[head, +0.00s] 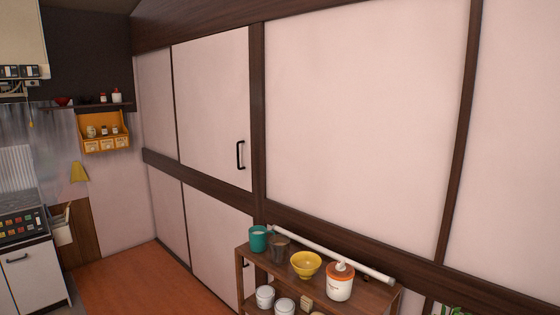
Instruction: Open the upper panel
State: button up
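The upper panel (212,104) is a large pale door in a dark wood frame, left of the middle of the head view. A black upright handle (240,155) sits near its lower right edge. The panel looks shut, flush with the frame. A narrower pale upper panel (157,103) adjoins it on the left. Below are lower pale panels (218,243); a dark handle partly shows behind the shelf unit. My gripper is not in view.
A wooden shelf unit (375,297) stands front right, holding a teal cup (258,239), a yellow bowl (306,264), a white-and-orange jar (340,282) and a long white rod (325,252). A stove (22,224) stands far left. Orange-brown floor (135,283) is clear before the panels.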

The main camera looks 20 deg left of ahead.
aim_at(212, 75)
jog(key=u, duration=1.85)
jog(key=i, duration=3.45)
jog(key=z, duration=1.65)
